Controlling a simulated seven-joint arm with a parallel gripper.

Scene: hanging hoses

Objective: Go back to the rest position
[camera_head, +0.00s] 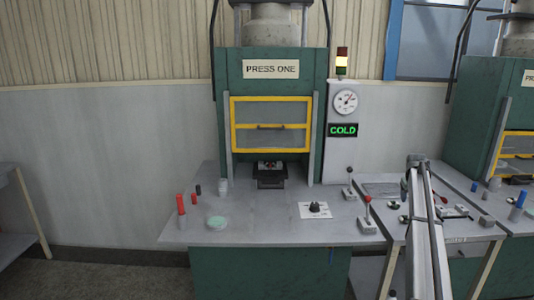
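My arm rises from the bottom edge at the right of the head view, in front of the bench there. Its grey links run upward to a dark joint at about mid-height. I make out no gripper fingers, so my gripper is not in view. No hose or other object can be seen held by the arm.
A green press marked PRESS ONE (270,120) has a yellow-framed guard (271,124) and a sign reading COLD (343,130). A second press (482,125) stands right.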

